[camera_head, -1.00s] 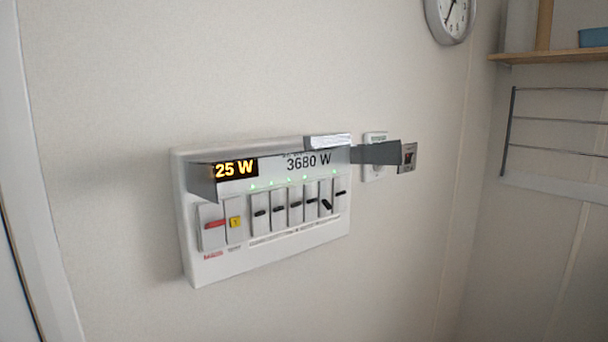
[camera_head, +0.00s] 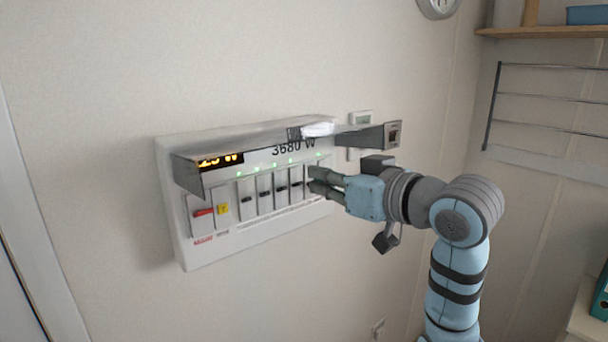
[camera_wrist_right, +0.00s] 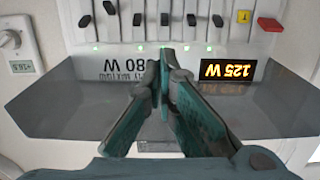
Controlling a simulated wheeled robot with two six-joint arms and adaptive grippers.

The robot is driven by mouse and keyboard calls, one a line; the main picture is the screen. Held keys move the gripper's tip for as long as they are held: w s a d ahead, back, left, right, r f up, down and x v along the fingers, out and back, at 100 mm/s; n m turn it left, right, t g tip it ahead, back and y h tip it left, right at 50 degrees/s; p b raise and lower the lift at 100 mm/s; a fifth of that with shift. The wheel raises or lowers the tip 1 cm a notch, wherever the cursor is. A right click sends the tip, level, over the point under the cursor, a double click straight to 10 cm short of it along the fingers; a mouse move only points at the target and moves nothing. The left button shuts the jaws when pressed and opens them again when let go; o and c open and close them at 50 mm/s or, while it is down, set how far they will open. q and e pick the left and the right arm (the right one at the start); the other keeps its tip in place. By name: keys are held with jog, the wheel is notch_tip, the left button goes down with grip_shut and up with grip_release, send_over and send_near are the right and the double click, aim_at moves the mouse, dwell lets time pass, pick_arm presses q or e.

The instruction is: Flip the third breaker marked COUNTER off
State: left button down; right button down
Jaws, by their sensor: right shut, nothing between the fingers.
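The breaker panel (camera_head: 270,226) is a white wall box with a row of breakers under a raised dark transparent cover (camera_head: 188,176). Counting from the yellow-marked test switch, the third breaker (camera_head: 281,198) has its black toggle in line with its neighbours. The labels are too small to read. The third breaker also shows in the upside-down wrist view (camera_wrist_right: 165,20), beyond my fingertips. My right gripper (camera_head: 312,181) is shut and empty. In the head view it overlaps the right-end breakers and hides them partly; I cannot tell contact. My left gripper is out of view.
A red main switch (camera_head: 203,212) and a yellow-marked switch (camera_head: 222,209) sit at the panel's left. The fifth breaker's toggle (camera_wrist_right: 110,7) is offset from the others, with no green light. A wall thermostat (camera_wrist_right: 12,40) is beside the panel; a wire rack (camera_head: 550,105) hangs right.

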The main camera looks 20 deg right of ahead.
aim_at(280, 173)
jog(key=p+x, duration=0.1)
jog(key=x, duration=0.8)
jog(key=shift+w+a, duration=0.1)
jog(key=shift+w, duration=0.05)
jog(key=shift+f, duration=0.1)
jog(key=shift+f+t+b, duration=0.1)
jog(key=shift+t+b, duration=0.3)
jog(key=shift+b, duration=0.1)
jog(key=shift+s+f+y+b, duration=0.1)
jog(key=shift+s+y+b, duration=0.15)
jog(key=shift+y+b, duration=0.1)
